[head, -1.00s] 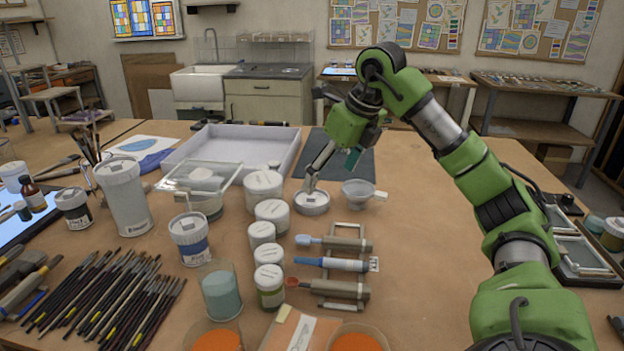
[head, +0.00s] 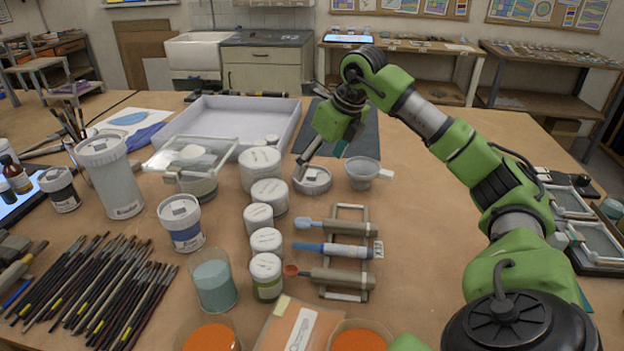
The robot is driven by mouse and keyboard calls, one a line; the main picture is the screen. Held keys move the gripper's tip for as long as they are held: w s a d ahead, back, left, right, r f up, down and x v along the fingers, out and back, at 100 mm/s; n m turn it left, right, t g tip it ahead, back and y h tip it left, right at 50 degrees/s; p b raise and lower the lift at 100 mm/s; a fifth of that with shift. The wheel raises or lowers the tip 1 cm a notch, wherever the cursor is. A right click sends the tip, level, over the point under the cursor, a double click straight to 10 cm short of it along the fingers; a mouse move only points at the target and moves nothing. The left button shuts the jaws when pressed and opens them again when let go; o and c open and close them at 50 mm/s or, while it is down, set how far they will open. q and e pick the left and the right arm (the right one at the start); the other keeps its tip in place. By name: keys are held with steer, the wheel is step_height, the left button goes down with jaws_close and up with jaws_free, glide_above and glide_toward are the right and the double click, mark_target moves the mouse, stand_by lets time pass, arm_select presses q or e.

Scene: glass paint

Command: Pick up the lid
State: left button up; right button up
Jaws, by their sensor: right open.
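A round, flat, pale grey lid (head: 313,182) with a raised part on top lies on the table in the middle of the head view. A pale funnel-like cup (head: 363,173) with a side handle is just right of it. My right gripper (head: 302,170) reaches down from the upper right, with its fingers at the lid's back left part. It is open; whether the fingers touch the lid I cannot tell. The fingers partly cover the lid's far rim. My left gripper is not in view.
White-lidded jars (head: 269,196) stand in a row left of the lid. A tool rack (head: 350,290) with several tools is in front. A pale tray (head: 205,112) and dark mat (head: 362,135) lie behind.

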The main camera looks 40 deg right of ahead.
mark_target(313, 174)
steer(key=x, duration=0.3)
steer(key=p+x, duration=0.1)
steer(key=x, duration=0.1)
steer(key=shift+w+d, duration=0.35)
steer(key=shift+w, duration=0.05)
steer(key=c, duration=1)
